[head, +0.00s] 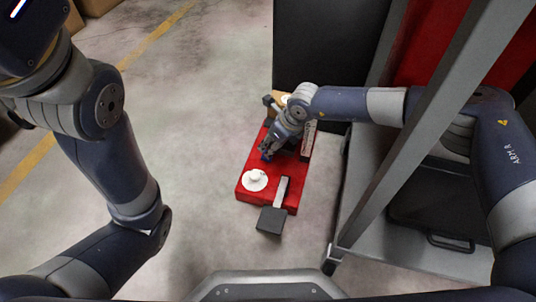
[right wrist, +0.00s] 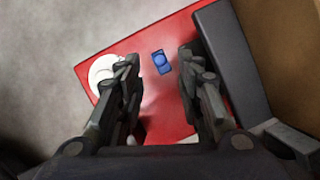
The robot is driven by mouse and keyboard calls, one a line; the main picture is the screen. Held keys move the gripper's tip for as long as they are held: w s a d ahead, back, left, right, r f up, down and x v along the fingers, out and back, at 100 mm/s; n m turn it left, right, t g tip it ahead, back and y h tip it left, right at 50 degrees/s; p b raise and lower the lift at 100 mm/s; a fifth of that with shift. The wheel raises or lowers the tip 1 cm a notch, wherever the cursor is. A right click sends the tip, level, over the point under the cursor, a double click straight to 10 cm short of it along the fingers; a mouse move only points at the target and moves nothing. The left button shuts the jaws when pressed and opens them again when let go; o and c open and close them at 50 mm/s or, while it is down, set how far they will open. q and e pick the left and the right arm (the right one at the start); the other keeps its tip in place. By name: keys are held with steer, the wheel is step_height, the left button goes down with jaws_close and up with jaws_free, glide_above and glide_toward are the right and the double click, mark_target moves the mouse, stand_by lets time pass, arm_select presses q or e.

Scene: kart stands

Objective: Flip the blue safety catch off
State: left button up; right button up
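The blue safety catch (right wrist: 160,62) is a small blue piece with a rounded middle on a red panel (right wrist: 165,112). In the head view the catch (head: 267,157) shows as a small blue spot at my right gripper's tips, partly hidden. My right gripper (head: 268,148) reaches down over the panel (head: 248,194). In the right wrist view its two fingers (right wrist: 158,58) are apart, with the catch showing in the gap between them and no contact visible. My left arm shows at the left, but its gripper is out of view.
A white round knob (head: 255,180) sits on the panel near the catch. A lever with a dark block (head: 272,220) sticks out at the panel's front. A grey metal frame (head: 425,120) stands to the right. The concrete floor at left is clear.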

mark_target(266, 151)
steer(key=shift+b+x, duration=1.15)
steer(key=shift+x, duration=1)
jaws_close()
